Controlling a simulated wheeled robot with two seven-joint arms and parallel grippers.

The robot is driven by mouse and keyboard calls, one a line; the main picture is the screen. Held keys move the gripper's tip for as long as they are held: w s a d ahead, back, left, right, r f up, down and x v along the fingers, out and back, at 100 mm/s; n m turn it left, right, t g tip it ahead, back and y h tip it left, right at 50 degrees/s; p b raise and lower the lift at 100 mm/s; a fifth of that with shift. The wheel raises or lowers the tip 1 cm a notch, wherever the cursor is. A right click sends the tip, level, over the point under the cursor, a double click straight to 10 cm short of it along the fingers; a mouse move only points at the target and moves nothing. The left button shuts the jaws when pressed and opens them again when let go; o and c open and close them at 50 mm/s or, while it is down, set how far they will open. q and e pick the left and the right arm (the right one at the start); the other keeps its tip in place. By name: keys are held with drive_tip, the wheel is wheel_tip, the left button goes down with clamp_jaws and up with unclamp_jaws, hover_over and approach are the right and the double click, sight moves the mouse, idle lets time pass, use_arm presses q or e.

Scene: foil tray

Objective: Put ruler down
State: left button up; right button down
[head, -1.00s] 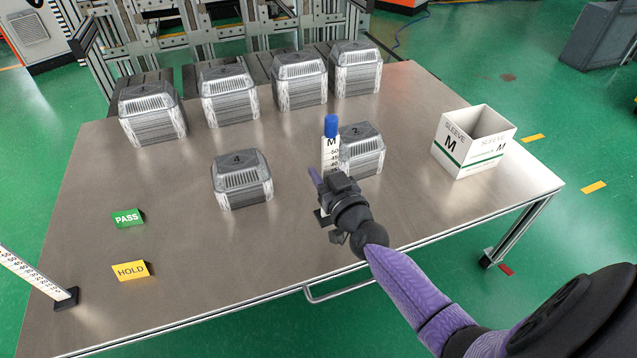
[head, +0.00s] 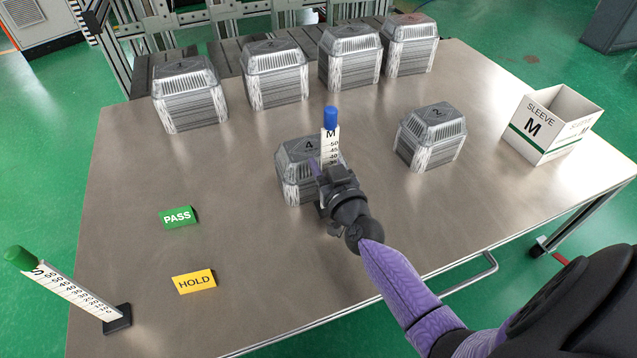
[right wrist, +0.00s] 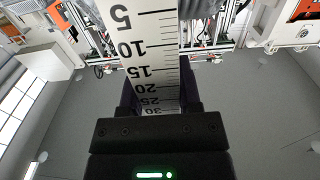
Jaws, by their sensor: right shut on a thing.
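A white ruler with a blue cap and an "M" mark (head: 331,140) stands roughly upright in my right gripper (head: 327,182) in the head view. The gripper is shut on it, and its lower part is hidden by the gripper. In the right wrist view the ruler's scale (right wrist: 148,55) runs between the fingers. Behind the ruler is the foil tray stack marked 4 (head: 295,185), partly covered by it; whether they touch cannot be told. Another ruler with a green cap and an "S" mark (head: 65,288) stands tilted in a dark base at the table's left. My left gripper is not in view.
Several foil tray stacks (head: 190,105) line the back of the table (head: 240,225). Stack 2 (head: 432,140) stands right of centre. A "SLEEVE M" box (head: 535,130) is at the right edge. PASS (head: 176,218) and HOLD (head: 193,283) signs stand at left. The front middle is bare.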

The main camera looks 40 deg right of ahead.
wheel_tip(320, 180, down, 3)
drive_tip(key=shift+r+b, duration=0.1)
drive_tip(key=shift+b, duration=0.5)
drive_tip(key=shift+r, duration=0.35)
drive_tip(key=shift+f, duration=0.2)
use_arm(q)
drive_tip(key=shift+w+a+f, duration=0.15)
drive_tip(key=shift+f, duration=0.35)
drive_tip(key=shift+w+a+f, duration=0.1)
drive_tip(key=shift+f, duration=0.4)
use_arm(e)
drive_tip(key=shift+c, duration=1.4)
unclamp_jaws()
drive_tip(key=shift+r, duration=0.2)
use_arm(q)
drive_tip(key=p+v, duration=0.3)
drive_tip(key=p, duration=0.1)
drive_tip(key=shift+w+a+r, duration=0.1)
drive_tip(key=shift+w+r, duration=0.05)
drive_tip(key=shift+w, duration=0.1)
use_arm(e)
drive_tip(key=v, duration=1.2)
